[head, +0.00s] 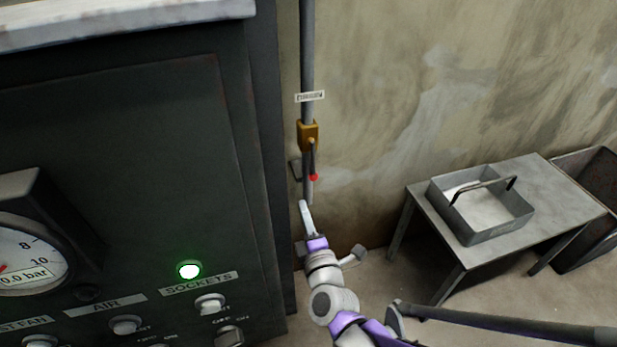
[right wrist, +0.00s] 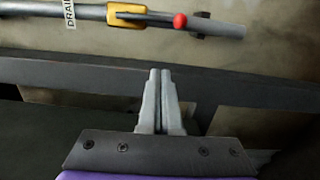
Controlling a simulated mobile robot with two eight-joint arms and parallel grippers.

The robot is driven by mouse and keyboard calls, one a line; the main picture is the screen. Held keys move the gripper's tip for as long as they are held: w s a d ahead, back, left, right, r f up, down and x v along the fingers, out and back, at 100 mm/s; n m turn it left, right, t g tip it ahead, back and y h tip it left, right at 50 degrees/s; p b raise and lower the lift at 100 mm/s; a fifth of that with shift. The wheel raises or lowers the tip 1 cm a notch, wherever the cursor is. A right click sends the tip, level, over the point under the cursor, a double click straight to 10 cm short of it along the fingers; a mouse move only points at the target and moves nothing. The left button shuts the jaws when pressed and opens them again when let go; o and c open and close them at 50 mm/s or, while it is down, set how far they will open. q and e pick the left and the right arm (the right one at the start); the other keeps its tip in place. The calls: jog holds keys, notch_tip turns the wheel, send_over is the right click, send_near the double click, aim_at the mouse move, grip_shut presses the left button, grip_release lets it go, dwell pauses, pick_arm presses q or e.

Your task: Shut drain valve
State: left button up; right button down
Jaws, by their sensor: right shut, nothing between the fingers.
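The drain valve is a yellow body (head: 307,135) on a grey vertical pipe (head: 307,60) against the wall. Its thin lever ends in a red tip (head: 313,177) and hangs down roughly along the pipe. In the right wrist view the yellow body (right wrist: 126,14) and red tip (right wrist: 180,21) show at the top, with the lever along the pipe. My right gripper (head: 304,203) is shut and empty, just below the red tip in the head view. Its fingertips (right wrist: 160,72) are apart from the lever in the right wrist view. My left gripper is not in view.
A dark control cabinet (head: 130,150) with a gauge (head: 20,255), a green lamp (head: 189,270) and switches stands close left of the pipe. A metal table (head: 540,180) with a grey handled tray (head: 480,236) stands right. Open floor and wall lie between.

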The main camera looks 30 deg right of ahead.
aim_at(313, 161)
jog(key=w+d, duration=0.6)
jog(key=w, duration=0.3)
jog(key=shift+w+d+b, duration=0.15)
jog(key=shift+d+b, duration=0.2)
jog(key=shift+b, duration=0.1)
